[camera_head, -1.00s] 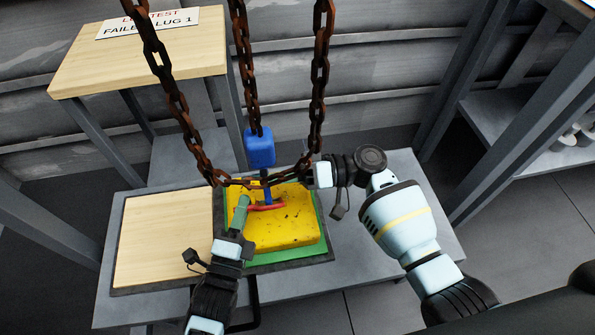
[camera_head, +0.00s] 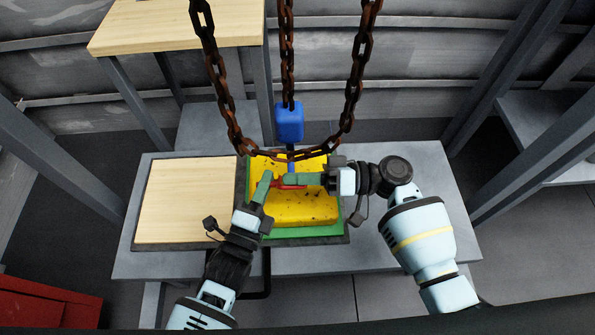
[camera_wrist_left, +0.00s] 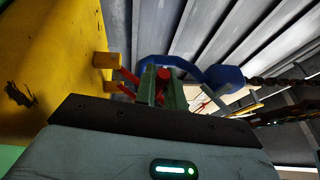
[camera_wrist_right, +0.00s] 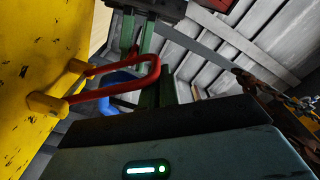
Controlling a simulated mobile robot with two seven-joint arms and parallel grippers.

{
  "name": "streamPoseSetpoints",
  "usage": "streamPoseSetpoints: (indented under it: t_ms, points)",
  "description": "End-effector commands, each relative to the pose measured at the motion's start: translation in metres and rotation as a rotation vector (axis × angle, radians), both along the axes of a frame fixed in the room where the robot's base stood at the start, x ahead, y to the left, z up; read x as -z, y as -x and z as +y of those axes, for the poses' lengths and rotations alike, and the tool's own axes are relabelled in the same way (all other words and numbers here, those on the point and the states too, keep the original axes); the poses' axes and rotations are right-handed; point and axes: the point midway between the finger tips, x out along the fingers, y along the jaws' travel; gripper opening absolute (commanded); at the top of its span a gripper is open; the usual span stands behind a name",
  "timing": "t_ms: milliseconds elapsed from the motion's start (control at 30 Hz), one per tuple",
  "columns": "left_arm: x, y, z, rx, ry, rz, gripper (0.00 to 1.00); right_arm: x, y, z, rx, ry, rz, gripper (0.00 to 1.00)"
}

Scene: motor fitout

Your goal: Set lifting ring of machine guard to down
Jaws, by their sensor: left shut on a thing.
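The yellow machine guard (camera_head: 315,207) sits on a green mat (camera_head: 310,233) on the bench. Its red lifting ring (camera_wrist_right: 110,78) stands out from the guard on yellow mounts in the right wrist view. My left gripper (camera_head: 266,186) is shut on the red ring, which shows between its green fingers in the left wrist view (camera_wrist_left: 162,85). My right gripper (camera_head: 290,179) is over the guard, close beside the ring and the left fingertips. The fingers partly hide the ring in the head view, and the right finger gap is unclear.
A blue hook block (camera_head: 290,122) hangs behind the ring; rusty chains (camera_head: 358,85) loop low around it, near both grippers. A bare wooden board (camera_head: 185,198) lies left of the guard. A wooden-topped table (camera_head: 175,28) stands behind; a red box (camera_head: 48,302) is lower left.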

Motion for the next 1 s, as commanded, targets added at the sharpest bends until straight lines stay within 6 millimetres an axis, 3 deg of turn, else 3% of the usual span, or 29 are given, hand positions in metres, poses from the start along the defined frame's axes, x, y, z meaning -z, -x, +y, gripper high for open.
streamPoseSetpoints:
  t_ms: [100, 133, 300, 733, 1000]
  points:
    - [-0.005, -0.005, 0.000, -0.004, 0.001, -0.009, 0.00, 0.005, 0.006, 0.004, -0.017, 0.004, 0.013, 0.00]
    - [-0.005, -0.005, 0.001, -0.004, 0.002, -0.010, 0.14, 0.006, 0.007, 0.004, -0.018, 0.004, 0.013, 0.00]
    - [-0.006, -0.005, 0.000, -0.004, 0.001, -0.012, 0.33, 0.005, 0.006, 0.003, -0.016, 0.003, 0.012, 0.00]
    - [-0.003, 0.002, 0.003, -0.003, 0.001, -0.008, 0.33, 0.003, 0.004, 0.002, -0.010, 0.003, 0.008, 0.00]
    - [0.006, 0.043, 0.020, -0.003, -0.001, -0.007, 0.33, 0.003, 0.003, 0.002, -0.010, 0.002, 0.007, 0.00]
